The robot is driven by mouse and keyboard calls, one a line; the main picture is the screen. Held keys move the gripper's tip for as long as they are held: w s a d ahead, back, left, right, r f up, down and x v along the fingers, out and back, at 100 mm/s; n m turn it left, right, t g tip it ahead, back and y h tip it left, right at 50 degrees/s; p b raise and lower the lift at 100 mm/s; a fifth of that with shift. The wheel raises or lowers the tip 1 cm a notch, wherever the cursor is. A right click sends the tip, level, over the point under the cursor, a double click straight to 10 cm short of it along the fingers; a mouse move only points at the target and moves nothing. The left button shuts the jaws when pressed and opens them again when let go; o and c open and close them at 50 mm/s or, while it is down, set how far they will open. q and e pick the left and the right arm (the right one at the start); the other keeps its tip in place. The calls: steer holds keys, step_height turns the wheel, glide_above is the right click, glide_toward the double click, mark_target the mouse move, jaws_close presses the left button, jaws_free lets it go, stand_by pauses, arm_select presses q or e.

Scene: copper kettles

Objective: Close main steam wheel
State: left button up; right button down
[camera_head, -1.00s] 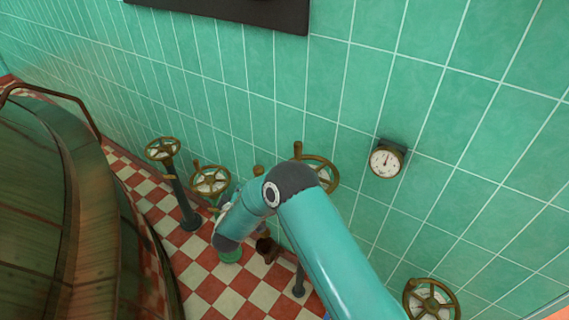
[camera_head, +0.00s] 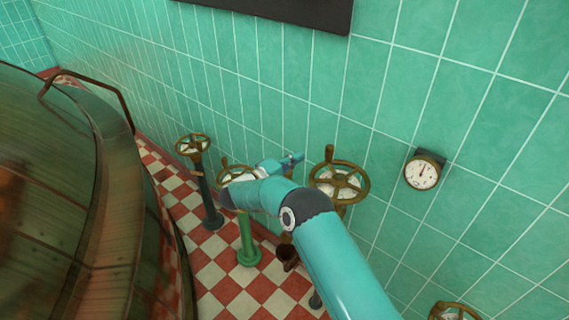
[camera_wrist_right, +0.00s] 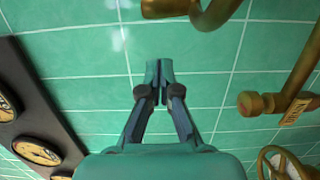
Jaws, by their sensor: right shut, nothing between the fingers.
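Several brass hand wheels stand along the tiled wall, and I cannot tell which is the main steam wheel. In the head view one wheel (camera_head: 340,182) is right of my right gripper, one (camera_head: 236,174) is left of it, partly hidden by my arm, and one (camera_head: 193,145) is farther left on a dark post. Another wheel (camera_head: 455,312) is cut off at the bottom edge. My right gripper (camera_head: 296,158) is shut and empty, apart from the wheels. The right wrist view shows its closed fingertips (camera_wrist_right: 160,70) before bare tiles. My left gripper is not in view.
A large copper kettle (camera_head: 75,190) fills the left. A white-faced gauge (camera_head: 422,173) hangs on the wall at right. A green post (camera_head: 247,240) stands on the checkered floor (camera_head: 225,285). Brass fittings (camera_wrist_right: 270,103) and dark-panelled gauges (camera_wrist_right: 38,150) show in the wrist view.

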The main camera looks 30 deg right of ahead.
steer(key=s+d+p, duration=0.1)
steer(key=d, duration=0.5)
steer(key=shift+p, duration=0.35)
steer(key=shift+s, duration=0.15)
steer(key=shift+d, duration=0.85)
steer(key=shift+f, duration=0.1)
